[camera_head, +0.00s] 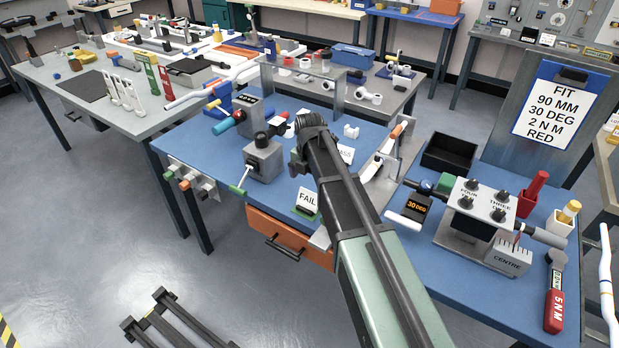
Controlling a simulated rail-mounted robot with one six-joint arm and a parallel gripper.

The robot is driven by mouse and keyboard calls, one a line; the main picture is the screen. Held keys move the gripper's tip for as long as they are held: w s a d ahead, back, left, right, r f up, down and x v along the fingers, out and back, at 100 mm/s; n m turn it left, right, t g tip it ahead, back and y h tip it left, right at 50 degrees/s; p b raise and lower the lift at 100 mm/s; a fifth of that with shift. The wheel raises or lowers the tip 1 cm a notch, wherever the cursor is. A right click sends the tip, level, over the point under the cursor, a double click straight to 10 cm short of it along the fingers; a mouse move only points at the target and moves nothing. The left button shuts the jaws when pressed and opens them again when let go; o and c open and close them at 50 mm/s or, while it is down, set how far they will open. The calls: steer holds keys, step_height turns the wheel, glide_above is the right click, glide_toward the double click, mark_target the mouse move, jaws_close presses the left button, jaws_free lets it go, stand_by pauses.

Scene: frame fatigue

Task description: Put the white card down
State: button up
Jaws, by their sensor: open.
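A white card reading FAIL (306,200) stands tilted in a small dark holder near the front edge of the blue bench. A second white card (346,154), its lettering partly covered by my arm, lies further back on the bench. My arm reaches in from the bottom right, with its far joint above the bench. My gripper (298,161) is mostly hidden by the arm, and only a dark part shows, behind the FAIL card in the picture. It is open, and I see no card in it. Whether it touches anything cannot be told.
A grey clamp block with a lever (263,160) stands just left of my gripper. A black tray (448,153), a four-knob box (482,205) and a red-handled tool (554,300) are on the right. A large sign (555,107) reads FIT 90 MM 30 DEG 2 N M RED.

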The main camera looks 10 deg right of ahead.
mark_target(309, 193)
steer(key=s+r+m, duration=0.1)
steer(key=s+m, duration=1)
steer(key=m, duration=0.2)
steer(key=s+r+m+p, duration=0.1)
steer(key=s+r+m, duration=0.1)
steer(key=s+m, duration=0.9)
steer(key=m, duration=0.2)
steer(key=shift+s+r+m, duration=0.2)
steer(key=shift+r+m, duration=0.05)
steer(key=shift+m, duration=0.15)
